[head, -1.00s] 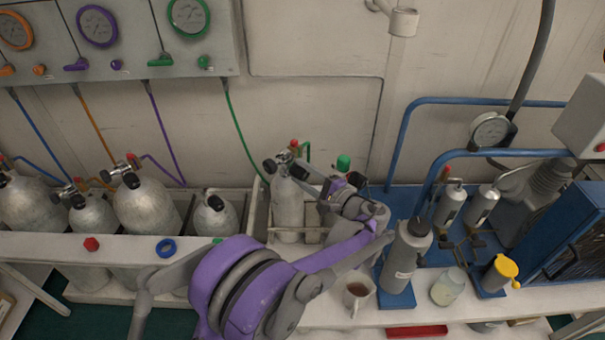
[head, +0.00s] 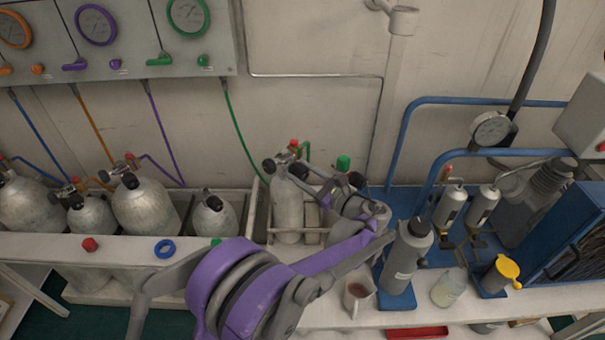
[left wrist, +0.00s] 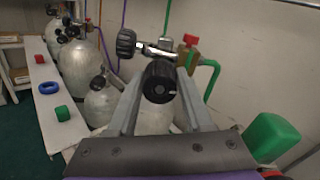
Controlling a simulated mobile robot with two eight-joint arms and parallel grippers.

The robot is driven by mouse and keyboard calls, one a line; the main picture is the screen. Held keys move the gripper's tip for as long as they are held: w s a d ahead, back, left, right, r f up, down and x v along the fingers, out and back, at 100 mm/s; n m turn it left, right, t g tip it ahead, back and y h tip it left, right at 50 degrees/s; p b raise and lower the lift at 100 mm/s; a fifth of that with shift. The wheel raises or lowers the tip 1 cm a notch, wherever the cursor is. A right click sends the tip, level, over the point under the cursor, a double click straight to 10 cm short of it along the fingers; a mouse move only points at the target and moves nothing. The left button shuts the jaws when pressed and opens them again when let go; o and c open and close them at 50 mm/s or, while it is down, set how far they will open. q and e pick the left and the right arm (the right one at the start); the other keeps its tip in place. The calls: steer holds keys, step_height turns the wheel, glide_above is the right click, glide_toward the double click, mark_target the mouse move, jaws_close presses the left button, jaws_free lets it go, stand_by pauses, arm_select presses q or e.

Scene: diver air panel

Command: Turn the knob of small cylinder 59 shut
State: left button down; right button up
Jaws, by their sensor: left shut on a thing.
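A grey cylinder (head: 288,208) stands upright in a rack at the middle of the head view, with a valve, a red cap and a green hose on top. I cannot read a number on it. In the left wrist view its black knob (left wrist: 159,80) points towards the camera, with a second black knob (left wrist: 126,42) at the valve's left end. My left gripper (left wrist: 158,76) is shut on the nearer black knob, one finger on each side. My right gripper is in neither view.
Several grey cylinders (head: 146,206) stand in the left rack below the gauge panel (head: 120,38). A grey bottle (head: 405,262), a brown-filled mug (head: 356,297) and a glass jar (head: 449,287) stand close to my left forearm.

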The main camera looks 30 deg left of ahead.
arm_select(q)
steer(key=shift+m, duration=0.7)
steer(key=shift+c, duration=1.5)
jaws_free()
steer(key=v, duration=1.1)
steer(key=shift+p, duration=0.45)
steer(key=shift+a, duration=0.1)
